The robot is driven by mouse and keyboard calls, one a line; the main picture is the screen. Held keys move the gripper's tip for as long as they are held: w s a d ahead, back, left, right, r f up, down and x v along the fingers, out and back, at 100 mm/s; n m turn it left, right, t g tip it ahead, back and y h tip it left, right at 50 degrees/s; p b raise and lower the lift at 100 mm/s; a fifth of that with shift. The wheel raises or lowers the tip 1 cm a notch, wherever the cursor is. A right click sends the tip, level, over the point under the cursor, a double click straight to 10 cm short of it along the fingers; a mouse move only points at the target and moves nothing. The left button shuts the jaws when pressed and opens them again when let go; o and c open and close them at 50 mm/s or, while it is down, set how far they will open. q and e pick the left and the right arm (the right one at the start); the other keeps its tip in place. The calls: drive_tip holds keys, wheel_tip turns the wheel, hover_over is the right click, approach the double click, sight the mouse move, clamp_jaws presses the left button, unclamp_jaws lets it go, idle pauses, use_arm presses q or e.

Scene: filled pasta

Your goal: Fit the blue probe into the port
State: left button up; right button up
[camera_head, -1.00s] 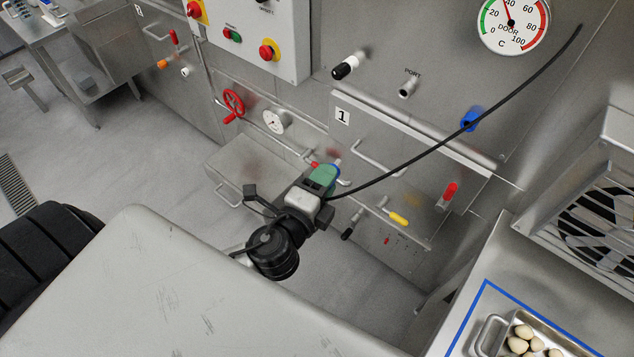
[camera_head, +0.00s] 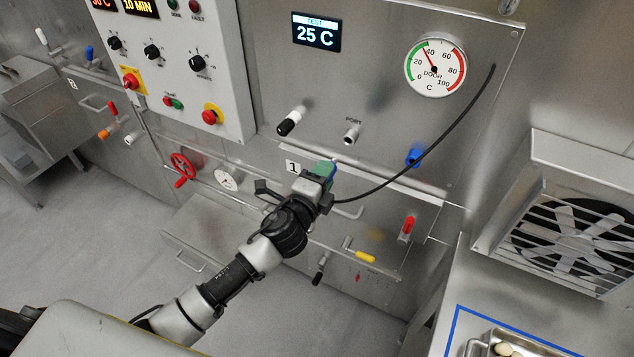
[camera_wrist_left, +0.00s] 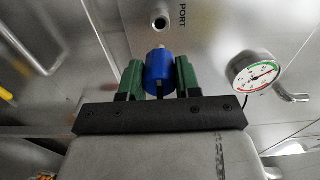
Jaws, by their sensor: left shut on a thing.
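My left gripper (camera_head: 325,172) has green fingers and reaches up toward the steel panel. In the left wrist view, its fingers (camera_wrist_left: 159,78) are shut on the blue probe (camera_wrist_left: 159,70), one on each side. The probe's short grey tip points toward the port (camera_wrist_left: 160,20), and a visible gap lies between them. The port (camera_head: 352,133) is a short metal tube on the panel under its PORT label, above and to the right of the gripper in the head view. The fingers mostly hide the probe there. A black cable (camera_head: 440,148) runs from the gripper up to the panel's right side. My right gripper is out of view.
A black-and-white knob (camera_head: 288,123) sits left of the port and a blue fitting (camera_head: 415,157) right of it. A dial gauge (camera_head: 435,66) is above. Below are a drawer handle, a red handle (camera_head: 408,227) and a yellow handle (camera_head: 360,256). A fan unit (camera_head: 560,220) stands at right.

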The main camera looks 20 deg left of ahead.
sight(335, 159)
use_arm(q)
drive_tip(key=shift+w+d+b, duration=0.25)
drive_tip(key=shift+w, duration=1)
drive_tip(key=shift+w+d+b, duration=0.25)
drive_tip(key=shift+w, duration=1.3)
drive_tip(key=shift+w+d+b, duration=0.2)
drive_tip(key=shift+w+b, duration=0.1)
drive_tip(key=shift+w, duration=0.6)
drive_tip(key=shift+w+d+b, duration=0.15)
drive_tip(key=shift+w+b, duration=0.1)
drive_tip(key=shift+w, duration=0.6)
idle(0.5)
drive_tip(key=o, duration=1.2)
drive_tip(key=shift+o, duration=0.2)
